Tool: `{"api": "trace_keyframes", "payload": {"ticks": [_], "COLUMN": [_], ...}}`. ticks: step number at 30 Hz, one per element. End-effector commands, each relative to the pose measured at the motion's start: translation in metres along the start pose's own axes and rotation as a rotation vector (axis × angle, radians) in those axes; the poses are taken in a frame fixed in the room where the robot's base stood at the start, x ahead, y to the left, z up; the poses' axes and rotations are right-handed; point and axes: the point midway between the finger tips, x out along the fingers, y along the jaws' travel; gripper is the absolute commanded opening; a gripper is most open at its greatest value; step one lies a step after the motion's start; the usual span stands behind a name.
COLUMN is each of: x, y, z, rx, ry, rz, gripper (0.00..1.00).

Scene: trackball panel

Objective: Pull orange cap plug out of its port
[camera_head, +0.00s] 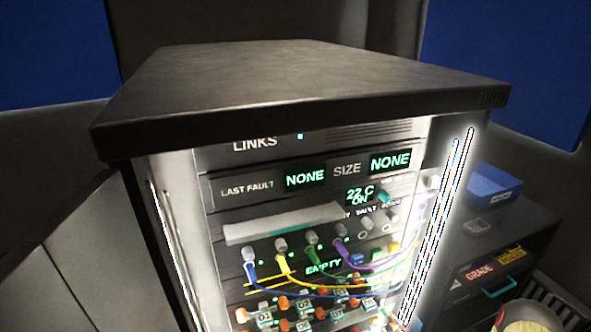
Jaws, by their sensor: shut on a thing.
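I cannot tell which orange cap is the task's plug, and the bottom of the picture cuts off the panel below these rows. I cannot make out my gripper or its fingertips in this view.
Above the orange caps, grey plugs with blue, yellow, green and purple cables (330,262) hang across the panel. A dark rack top (300,85) overhangs it. At the right stands a dark cabinet (535,243) with a blue bin (490,187).

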Motion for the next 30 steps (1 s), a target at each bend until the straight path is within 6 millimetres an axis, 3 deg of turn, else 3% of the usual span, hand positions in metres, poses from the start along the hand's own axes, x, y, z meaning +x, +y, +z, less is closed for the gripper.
{"api": "trace_keyframes", "payload": {"ticks": [18,30], "x": [-0.022,-0.024], "y": [0.000,0.000], "z": [0.000,0.000], "rx": [0.000,-0.001], "ry": [0.000,0.000], "rz": [0.000,0.001], "gripper": [0.00,0.00]}}
